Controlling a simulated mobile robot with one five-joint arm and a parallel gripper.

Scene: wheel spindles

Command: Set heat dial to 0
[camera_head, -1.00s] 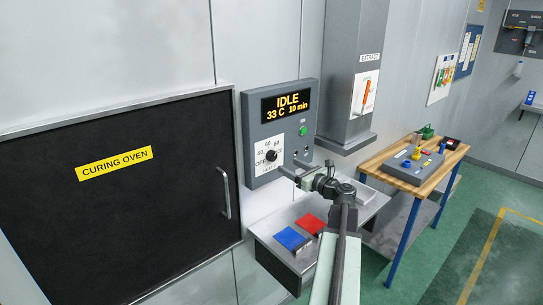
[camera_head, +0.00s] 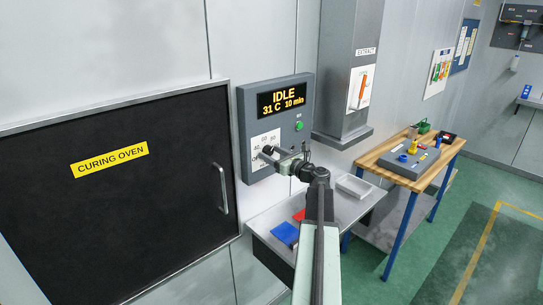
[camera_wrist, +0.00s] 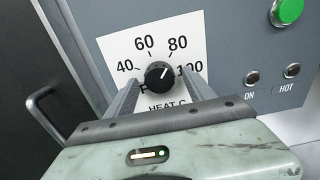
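The heat dial is a round black knob (camera_wrist: 159,75) with a small white mark, on a white scale plate (camera_wrist: 140,45) printed 40, 60, 80, 100 and "HEAT C". The white mark points to the upper right, roughly toward 80 to 100. Lower scale marks are partly hidden by my fingers. My gripper (camera_wrist: 160,82) is open in the wrist view, with one finger on each side of the knob and a gap on both sides. In the head view my gripper (camera_head: 277,153) is at the dial and covers part of it.
The oven control panel display (camera_head: 282,99) reads IDLE, 31 C, 10 min. A green button (camera_head: 299,126) and ON and HOT lamps (camera_wrist: 292,70) sit right of the dial. The oven door handle (camera_head: 221,188) is to the left. A shelf (camera_head: 335,207) with blue and red pads is below.

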